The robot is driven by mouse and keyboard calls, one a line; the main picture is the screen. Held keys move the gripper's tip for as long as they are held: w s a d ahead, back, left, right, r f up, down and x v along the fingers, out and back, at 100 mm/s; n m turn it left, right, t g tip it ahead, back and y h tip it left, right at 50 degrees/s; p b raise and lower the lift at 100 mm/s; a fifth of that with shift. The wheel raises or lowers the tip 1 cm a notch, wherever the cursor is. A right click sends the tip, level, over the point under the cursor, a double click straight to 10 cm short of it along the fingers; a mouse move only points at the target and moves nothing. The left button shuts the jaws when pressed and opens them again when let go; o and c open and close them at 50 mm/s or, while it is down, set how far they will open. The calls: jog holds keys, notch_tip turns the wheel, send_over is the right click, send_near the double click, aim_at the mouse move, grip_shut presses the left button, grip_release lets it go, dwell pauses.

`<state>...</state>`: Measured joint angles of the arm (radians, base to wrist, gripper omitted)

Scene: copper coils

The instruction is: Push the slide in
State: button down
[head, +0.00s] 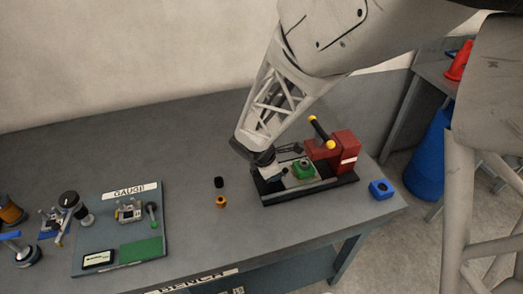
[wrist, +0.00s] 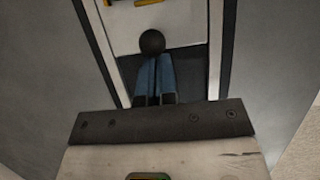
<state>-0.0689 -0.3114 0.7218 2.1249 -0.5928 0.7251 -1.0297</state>
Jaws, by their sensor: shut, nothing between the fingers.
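The slide is a pale plate (wrist: 185,30) lying between two rails in the wrist view, with a round black knob (wrist: 152,41) at its near end. In the head view the slide (head: 293,181) lies on the black base of a red machine (head: 346,152) and carries a green block (head: 303,169). My gripper (wrist: 154,62) is shut and empty, its bluish fingers close together just at the knob. I cannot tell if they touch it. In the head view my gripper (head: 264,170) is at the left end of the machine, its fingertips and the knob hard to make out.
A black lever with yellow ends (head: 322,132) rises above the machine. A blue block (head: 381,189) is to its right. A small black piece (head: 219,182) and an orange piece (head: 221,202) stand to its left. A gauge board (head: 118,240) is farther left. The table behind is clear.

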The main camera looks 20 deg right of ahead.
aim_at(288, 176)
jog(key=shift+d, duration=0.1)
jog(key=shift+d, duration=2.1)
jog(key=shift+a, duration=2.1)
jog(key=v, duration=1)
